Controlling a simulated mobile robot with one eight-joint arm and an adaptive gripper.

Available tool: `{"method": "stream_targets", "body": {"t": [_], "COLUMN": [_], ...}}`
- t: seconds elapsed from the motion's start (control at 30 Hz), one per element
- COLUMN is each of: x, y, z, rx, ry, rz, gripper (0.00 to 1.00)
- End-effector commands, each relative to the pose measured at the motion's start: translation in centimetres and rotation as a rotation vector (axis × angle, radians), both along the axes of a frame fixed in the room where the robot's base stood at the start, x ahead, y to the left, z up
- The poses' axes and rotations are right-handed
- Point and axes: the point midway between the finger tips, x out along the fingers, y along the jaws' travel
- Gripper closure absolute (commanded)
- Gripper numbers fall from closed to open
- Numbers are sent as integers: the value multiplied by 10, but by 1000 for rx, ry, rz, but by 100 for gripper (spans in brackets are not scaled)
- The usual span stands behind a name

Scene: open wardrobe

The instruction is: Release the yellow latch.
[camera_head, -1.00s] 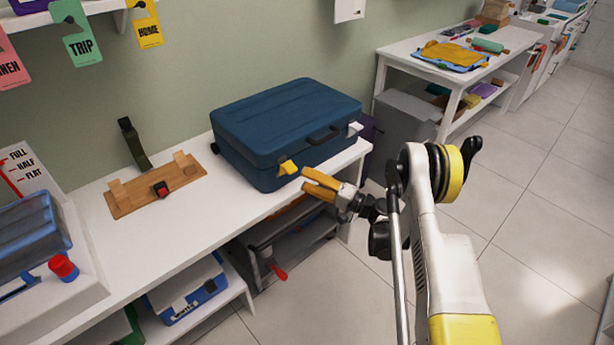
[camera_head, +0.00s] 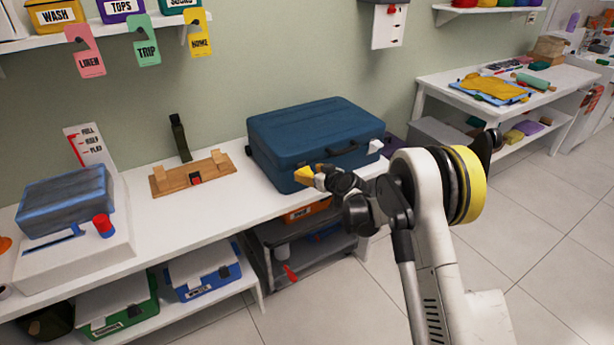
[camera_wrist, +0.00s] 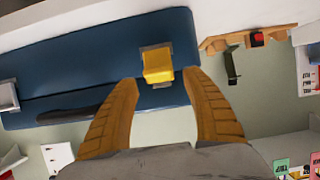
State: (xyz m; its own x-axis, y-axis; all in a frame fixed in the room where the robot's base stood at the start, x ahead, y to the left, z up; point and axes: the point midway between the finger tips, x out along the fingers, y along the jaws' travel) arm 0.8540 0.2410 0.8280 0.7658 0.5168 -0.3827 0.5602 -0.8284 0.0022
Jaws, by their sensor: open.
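A closed blue suitcase (camera_head: 310,130) lies flat on the white bench. The yellow latch (camera_wrist: 157,63) is on its front side and stands out clearly in the wrist view. In the head view the latch (camera_head: 303,177) partly merges with my fingertips. My gripper (camera_wrist: 161,80) is open and empty. Its two orange fingers are spread to either side of the latch, with the tips just short of it in the picture. Whether they touch it I cannot tell. A white latch (camera_wrist: 8,96) is at the other end.
The suitcase's dark handle (camera_wrist: 75,115) lies between the latches. A wooden stand (camera_head: 193,177) with a red button is left of the suitcase. A dark cart (camera_head: 310,262) stands under the bench (camera_head: 230,222). Floor to the right is open.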

Motion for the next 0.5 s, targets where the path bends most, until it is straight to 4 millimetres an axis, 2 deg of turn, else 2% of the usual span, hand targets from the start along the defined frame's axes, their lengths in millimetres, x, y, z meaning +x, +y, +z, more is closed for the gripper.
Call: {"method": "stream_targets", "body": {"t": [0.2,0.5], "x": [18,19], "y": [11,13], "z": [-10,-9], "rx": [2,2], "ry": [1,1], "rz": [-1,-1], "gripper": [43,43]}}
